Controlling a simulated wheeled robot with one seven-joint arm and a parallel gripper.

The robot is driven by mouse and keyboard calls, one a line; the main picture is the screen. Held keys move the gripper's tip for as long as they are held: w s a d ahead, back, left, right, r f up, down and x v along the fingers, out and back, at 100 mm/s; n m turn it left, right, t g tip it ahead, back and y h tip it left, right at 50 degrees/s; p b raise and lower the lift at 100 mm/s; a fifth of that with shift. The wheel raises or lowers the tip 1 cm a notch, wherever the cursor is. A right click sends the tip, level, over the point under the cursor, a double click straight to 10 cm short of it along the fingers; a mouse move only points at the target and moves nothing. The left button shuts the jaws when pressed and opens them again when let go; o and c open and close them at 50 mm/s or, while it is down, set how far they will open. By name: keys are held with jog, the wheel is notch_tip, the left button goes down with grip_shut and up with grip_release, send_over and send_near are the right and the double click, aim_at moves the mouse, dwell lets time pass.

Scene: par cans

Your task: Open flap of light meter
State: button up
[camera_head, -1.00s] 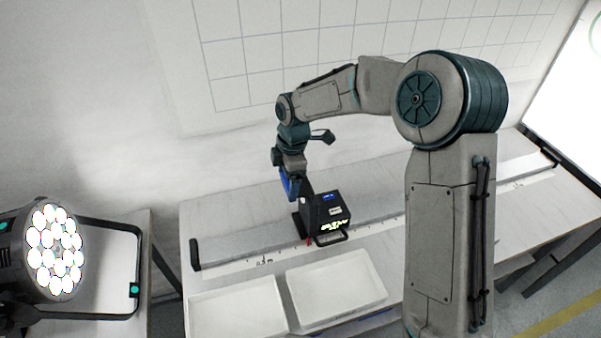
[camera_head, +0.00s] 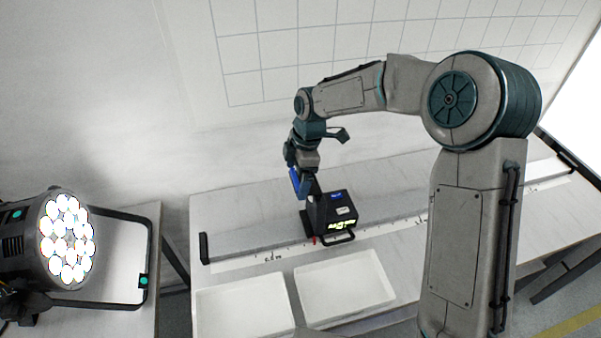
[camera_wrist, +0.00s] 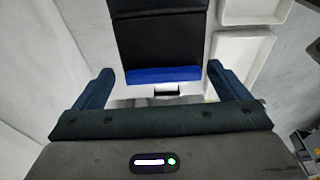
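The light meter (camera_head: 335,208) is a black box with a lit yellow display on its front, standing on the long bench. My gripper (camera_head: 303,186) is at its left rear, pointing down, close to its upper part. In the wrist view, my gripper (camera_wrist: 160,72) is open, its two dark blue fingers wide apart. A black panel of the meter (camera_wrist: 160,35) ending in a bright blue strip (camera_wrist: 163,75) lies between and beyond the fingertips, with a gap on either side. I cannot tell which part is the flap, or whether a finger touches the meter.
Two empty white trays (camera_head: 394,298) (camera_head: 196,315) sit in front of the meter. A par can (camera_head: 66,238) with lit lenses stands at the left on another table. A marked scale strip (camera_head: 275,256) runs along the bench. The bench left of the meter is clear.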

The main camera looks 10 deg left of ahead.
jog(key=shift+r, duration=0.1)
notch_tip(320, 180, up, 13)
jog(key=w+d+b, duration=0.1)
jog(key=d+b, duration=0.1)
jog(key=shift+r, duration=0.2)
jog(key=shift+w+d, duration=0.1)
jog(key=s+d+r+m+t+h, duration=0.1)
jog(key=s+d+m, duration=0.3)
jog(key=d+m, duration=0.3)
jog(key=s+d+r+m+t+h, duration=0.1)
jog(key=s+d+m+t, duration=0.1)
jog(key=s+d+m, duration=0.5)
jog(key=s+d+f+m+t, duration=0.1)
jog(key=s+d+f+m, duration=0.3)
jog(key=s+d+m, duration=0.5)
jog(key=s+d, duration=0.1)
jog(key=d, duration=0.3)
jog(key=shift+s+d+m+t+b, duration=0.4)
